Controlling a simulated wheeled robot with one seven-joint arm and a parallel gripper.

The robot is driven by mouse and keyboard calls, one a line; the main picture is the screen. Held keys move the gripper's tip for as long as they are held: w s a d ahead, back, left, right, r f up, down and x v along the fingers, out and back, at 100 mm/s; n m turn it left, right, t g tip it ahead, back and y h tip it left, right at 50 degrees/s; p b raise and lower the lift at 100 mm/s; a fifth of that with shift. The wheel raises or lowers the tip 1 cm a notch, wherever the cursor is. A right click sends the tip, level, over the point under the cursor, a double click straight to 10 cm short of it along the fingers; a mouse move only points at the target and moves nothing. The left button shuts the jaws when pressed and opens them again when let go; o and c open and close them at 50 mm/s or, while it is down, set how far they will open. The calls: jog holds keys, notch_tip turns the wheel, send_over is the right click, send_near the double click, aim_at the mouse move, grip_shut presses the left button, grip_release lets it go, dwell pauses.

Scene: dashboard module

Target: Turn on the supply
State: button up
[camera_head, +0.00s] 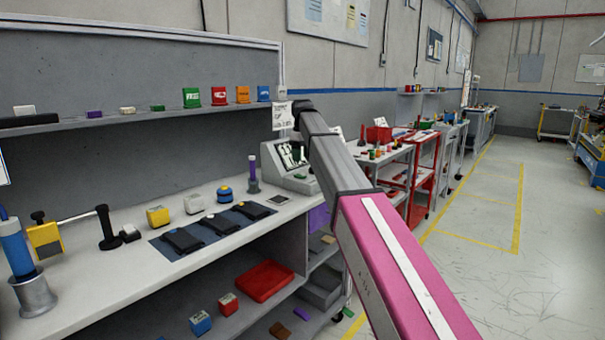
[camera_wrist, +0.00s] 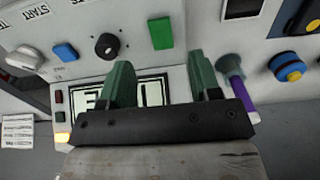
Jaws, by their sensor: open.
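The grey dashboard module (camera_head: 291,180) stands at the right end of the workbench, partly covered by my arm in the head view. In the wrist view its black-and-white screen (camera_wrist: 150,93) lies behind my fingers. A blue piece (camera_wrist: 65,52), a black round knob (camera_wrist: 107,46) and a green block (camera_wrist: 160,33) show above the screen. I cannot tell which control is the supply. My gripper (camera_wrist: 163,78) is open and empty, its green fingers over the screen; contact is unclear.
A purple-handled tool (camera_wrist: 236,84) and a blue-and-yellow button (camera_wrist: 287,67) are right of the module in the wrist view. The workbench (camera_head: 90,285) holds several blocks and a dark mat (camera_head: 213,236). A white label (camera_head: 283,116) hangs behind the module. The aisle (camera_head: 480,230) is clear.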

aim_at(302, 176)
notch_tip(302, 176, down, 7)
jog(key=shift+f, duration=0.15)
dwell(0.4)
